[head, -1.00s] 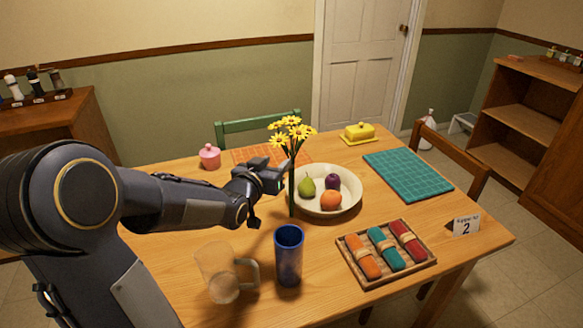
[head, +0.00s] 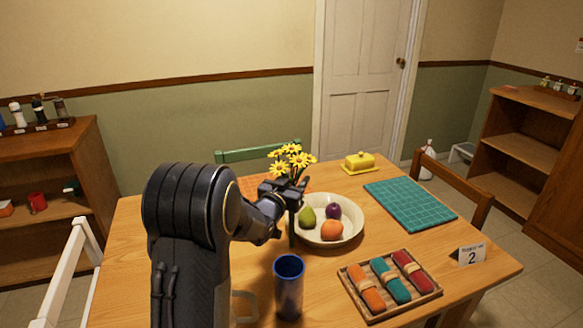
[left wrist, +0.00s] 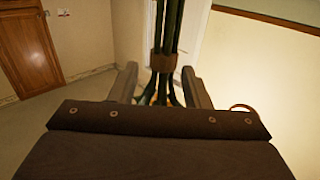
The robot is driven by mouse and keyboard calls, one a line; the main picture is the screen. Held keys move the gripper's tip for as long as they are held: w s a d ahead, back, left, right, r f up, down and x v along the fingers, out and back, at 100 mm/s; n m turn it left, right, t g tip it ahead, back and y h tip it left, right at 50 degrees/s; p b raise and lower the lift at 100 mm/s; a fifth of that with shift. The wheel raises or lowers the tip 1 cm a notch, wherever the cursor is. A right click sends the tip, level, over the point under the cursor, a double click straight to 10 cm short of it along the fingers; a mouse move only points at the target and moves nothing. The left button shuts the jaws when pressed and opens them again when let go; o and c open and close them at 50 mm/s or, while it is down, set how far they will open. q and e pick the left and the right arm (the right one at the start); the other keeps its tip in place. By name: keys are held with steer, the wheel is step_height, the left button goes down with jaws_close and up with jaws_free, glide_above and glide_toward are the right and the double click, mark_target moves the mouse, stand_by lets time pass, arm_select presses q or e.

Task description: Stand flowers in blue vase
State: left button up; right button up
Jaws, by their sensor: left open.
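The yellow flowers (head: 291,158) stand upright, with dark green stems, just left of the fruit bowl. My left gripper (head: 290,192) is at the stems below the blooms. In the left wrist view the open fingers (left wrist: 160,84) are on either side of the stems (left wrist: 168,30), which a brown band ties together. A gap shows beside the stems. The lower stem ends are hard to make out. The blue vase (head: 289,287) stands upright at the near side of the table, its mouth open and apparently empty. My right gripper is out of view.
The fruit bowl (head: 354,230) stands close right of the flowers. A tray of rolled napkins (head: 350,303) lies right of the vase. My arm mostly hides a clear mug (head: 244,306) left of the vase. A teal mat (head: 410,203) and yellow butter dish (head: 359,162) are farther back.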

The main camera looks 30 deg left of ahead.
arm_select(q)
steer(key=shift+c, duration=0.4)
jaws_close()
